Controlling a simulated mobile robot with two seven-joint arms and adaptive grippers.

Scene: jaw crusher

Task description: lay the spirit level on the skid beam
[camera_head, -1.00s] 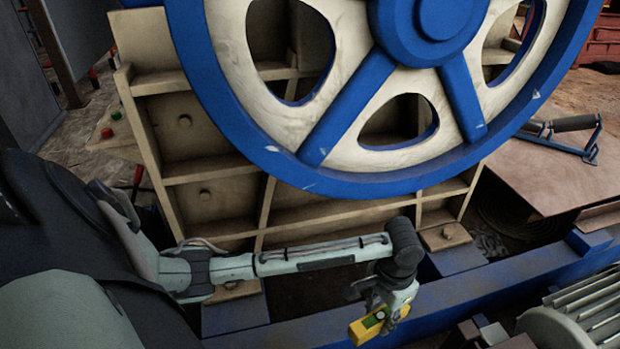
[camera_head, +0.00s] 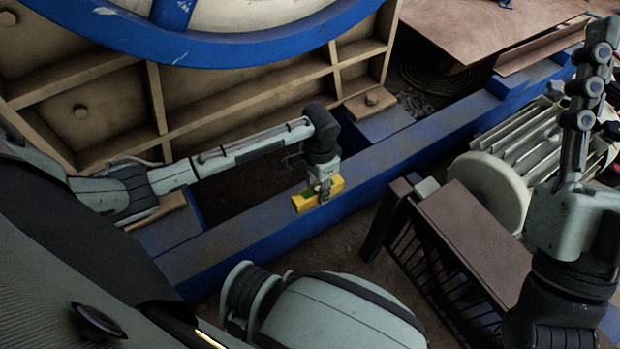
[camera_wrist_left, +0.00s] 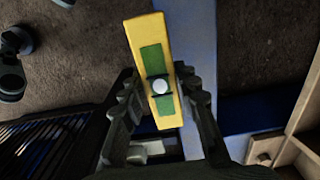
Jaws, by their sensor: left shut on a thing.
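The yellow spirit level (camera_head: 300,203) with a green middle is in my left gripper (camera_head: 322,190). In the left wrist view, the level (camera_wrist_left: 147,35) lies between the two dark fingers of the left gripper (camera_wrist_left: 160,88), a round pale vial at its middle. The blue skid beam (camera_head: 225,247) runs diagonally below the level, which points roughly along it. In the left wrist view, the beam (camera_wrist_left: 203,45) passes behind and beside the level, at a slight angle to it. Whether they touch is unclear. My right gripper (camera_head: 590,85) is upright at the right edge; its opening is unclear.
The cream ribbed crusher frame (camera_head: 105,115) and blue-rimmed flywheel (camera_head: 230,50) stand behind the beam. A brown slatted guard (camera_head: 470,230) and a finned motor (camera_head: 525,145) stand in front and to the right. The beam's top looks clear near the level.

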